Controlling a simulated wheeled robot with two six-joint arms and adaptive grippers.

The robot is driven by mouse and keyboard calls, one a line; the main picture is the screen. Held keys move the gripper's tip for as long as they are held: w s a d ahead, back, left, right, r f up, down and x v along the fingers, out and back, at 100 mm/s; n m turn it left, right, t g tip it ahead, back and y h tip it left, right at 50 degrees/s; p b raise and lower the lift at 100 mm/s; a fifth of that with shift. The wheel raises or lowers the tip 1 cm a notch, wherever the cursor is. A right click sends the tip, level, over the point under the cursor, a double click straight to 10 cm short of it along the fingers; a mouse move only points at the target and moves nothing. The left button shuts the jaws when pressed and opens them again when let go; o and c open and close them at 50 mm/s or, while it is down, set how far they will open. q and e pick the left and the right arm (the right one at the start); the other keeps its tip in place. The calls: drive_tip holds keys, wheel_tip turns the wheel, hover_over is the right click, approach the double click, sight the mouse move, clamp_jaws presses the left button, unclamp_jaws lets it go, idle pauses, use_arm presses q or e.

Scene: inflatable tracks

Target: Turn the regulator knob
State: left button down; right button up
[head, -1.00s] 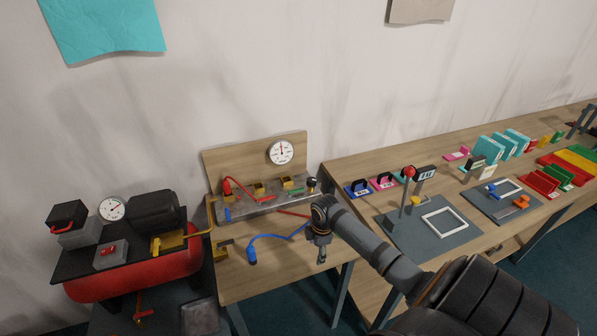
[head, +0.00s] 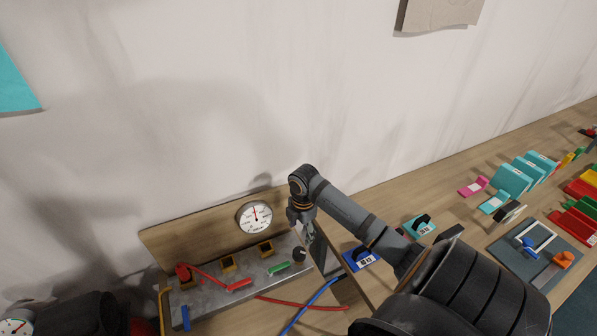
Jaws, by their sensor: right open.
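The regulator knob appears to be the small dark round knob (head: 299,254) at the right end of the grey manifold block (head: 215,288). A white round gauge (head: 254,217) is fixed to the wooden backboard above the block. My right gripper (head: 304,234) is open, pointing down just above the knob. Its fingers look empty. I cannot tell whether a finger touches the knob. My left gripper is not in view.
The block carries a red lever (head: 212,277), a green handle (head: 279,268) and several yellow-brown fittings. Red and blue hoses (head: 318,296) lie in front. A blue tag (head: 362,258) sits to the right. Teal blocks (head: 513,180) stand farther right.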

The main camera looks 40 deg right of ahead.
sight(300, 251)
drive_tip(key=shift+s+a+f+p, duration=0.55)
drive_tip(key=shift+s+a+f, duration=0.35)
drive_tip(key=shift+s+a, duration=0.1)
drive_tip(key=f, duration=0.3)
drive_tip(key=w+d+f, duration=0.1)
drive_tip(key=shift+f+p, duration=0.2)
drive_tip(key=shift+p, duration=0.15)
drive_tip(key=shift+w+f, duration=0.2)
drive_tip(key=shift+f, duration=1)
drive_tip(key=shift+a+f, duration=0.1)
drive_tip(key=shift+f, duration=0.2)
drive_tip(key=shift+s, duration=0.1)
drive_tip(key=shift+f, duration=0.1)
drive_tip(key=shift+c, duration=0.5)
drive_tip(key=c, duration=1)
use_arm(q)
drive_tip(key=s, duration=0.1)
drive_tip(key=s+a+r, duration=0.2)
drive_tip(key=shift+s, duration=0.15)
use_arm(e)
drive_tip(key=shift+c, duration=0.2)
drive_tip(key=shift+m, duration=0.3)
